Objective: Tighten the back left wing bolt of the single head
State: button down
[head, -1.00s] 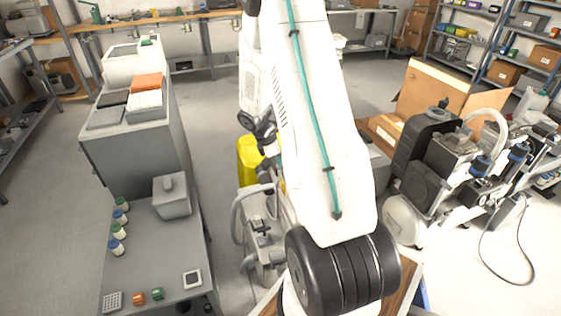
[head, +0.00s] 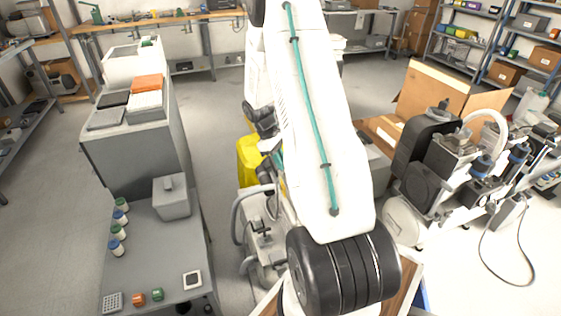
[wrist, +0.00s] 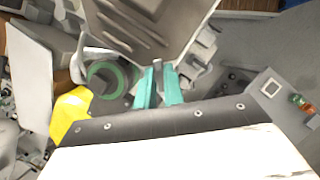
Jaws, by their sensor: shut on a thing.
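The single-head compressor (head: 262,245) stands in the head view, left of my arm and partly hidden by it. In the wrist view, my gripper (wrist: 159,88) has two teal fingers close together, shut on a small grey piece (wrist: 157,68) between their tips. This piece appears to be the wing bolt, though its wings are too small to make out. A large grey housing (wrist: 150,25) lies just beyond the fingertips, and a green ring (wrist: 110,78) lies to their left. My arm hides the gripper in the head view.
A grey bench (head: 150,255) with bottles and a lidded box stands on the left. A yellow container (head: 248,160) stands behind the compressor. Other compressor units (head: 450,160) and an open cardboard box (head: 450,90) are on the right.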

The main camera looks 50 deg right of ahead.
jog(key=shift+w+r, duration=0.1)
dwell(0.3)
jog(key=c, duration=1.5)
grip_release()
jog(key=v, duration=0.7)
jog(key=shift+r, duration=0.3)
jog(key=shift+w, duration=0.15)
